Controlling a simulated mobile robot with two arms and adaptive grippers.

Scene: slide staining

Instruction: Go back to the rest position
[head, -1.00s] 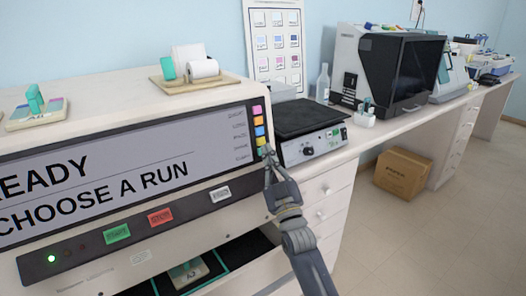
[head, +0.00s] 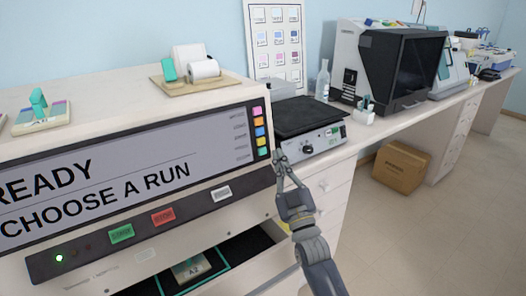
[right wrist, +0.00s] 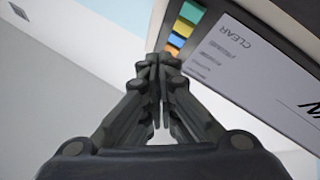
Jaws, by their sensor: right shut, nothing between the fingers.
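My right gripper (head: 281,161) is shut and empty in the head view. It is in front of the right edge of the staining machine (head: 262,192), just right of and below its column of coloured buttons (head: 260,131), apart from them as far as I can tell. In the right wrist view the closed fingers (right wrist: 158,62) point towards the machine's front, with the coloured buttons (right wrist: 180,30) and the screen (right wrist: 265,70) beyond. The screen (head: 90,190) reads READY, CHOOSE A RUN. My left gripper is not in view.
Below the screen are a green button (head: 121,233), a red button (head: 163,217) and a white button (head: 220,193). An open drawer (head: 240,247) holds a slide rack marked A2 (head: 192,268). A hot plate (head: 305,118) stands on the bench at right. A cardboard box (head: 402,167) is on the floor.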

